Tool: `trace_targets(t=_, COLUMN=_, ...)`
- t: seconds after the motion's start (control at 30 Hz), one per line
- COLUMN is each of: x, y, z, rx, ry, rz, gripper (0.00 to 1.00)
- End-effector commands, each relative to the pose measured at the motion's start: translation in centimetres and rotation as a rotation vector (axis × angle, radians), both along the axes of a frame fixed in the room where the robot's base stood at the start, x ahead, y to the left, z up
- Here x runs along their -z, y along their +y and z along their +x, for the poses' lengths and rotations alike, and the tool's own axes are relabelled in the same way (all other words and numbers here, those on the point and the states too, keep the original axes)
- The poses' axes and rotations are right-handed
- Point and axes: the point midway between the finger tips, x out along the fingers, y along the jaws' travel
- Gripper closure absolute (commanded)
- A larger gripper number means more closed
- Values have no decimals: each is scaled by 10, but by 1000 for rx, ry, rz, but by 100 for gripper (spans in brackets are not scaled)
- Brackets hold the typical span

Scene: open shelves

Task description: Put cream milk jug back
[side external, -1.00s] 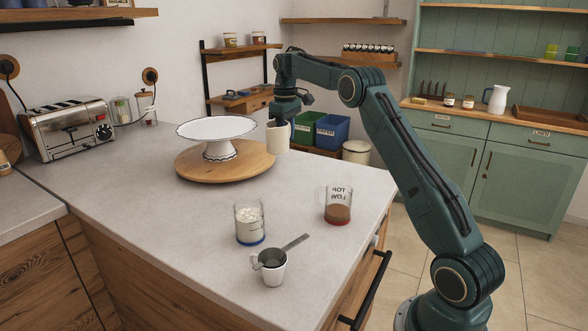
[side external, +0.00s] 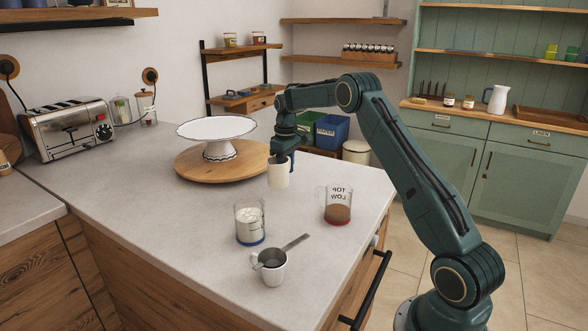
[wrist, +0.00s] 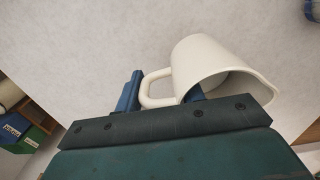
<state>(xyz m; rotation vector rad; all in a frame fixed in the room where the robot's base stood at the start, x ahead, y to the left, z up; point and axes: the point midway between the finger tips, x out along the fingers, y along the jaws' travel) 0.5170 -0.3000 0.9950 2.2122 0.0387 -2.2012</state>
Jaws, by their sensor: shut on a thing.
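The cream milk jug (side external: 278,175) hangs from my gripper (side external: 287,160) above the counter, in front of the round wooden board. In the wrist view the jug (wrist: 208,64) shows its open mouth and its handle at the left. My gripper (wrist: 161,92) is shut on the jug at its handle side, with one blue finger outside the handle and the other partly hidden by the jug. In the side view the jug looks about upright. I cannot tell how far its base is above the counter.
A white cake stand (side external: 217,130) stands on the wooden board (side external: 225,168). A glass of white contents (side external: 250,224), a measuring jug with brown liquid (side external: 338,210) and a small cup with a metal scoop (side external: 271,268) stand nearer the front. The counter (side external: 170,235) is clear at front left.

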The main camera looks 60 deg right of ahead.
Motion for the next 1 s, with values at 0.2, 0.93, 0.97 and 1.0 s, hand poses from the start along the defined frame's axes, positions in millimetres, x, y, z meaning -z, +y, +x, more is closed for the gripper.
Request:
trace_targets(t=0.2, x=9, y=0, z=0, rx=0, ry=-1, rz=0, gripper=100)
trace_targets(t=0.93, x=44, y=0, z=0, rx=0, ry=-2, rz=-1, gripper=100)
trace_targets(t=0.97, x=44, y=0, z=0, rx=0, ry=-2, rz=-1, gripper=100)
trace_targets(t=1.0, x=46, y=0, z=0, rx=0, ry=0, rz=0, gripper=60)
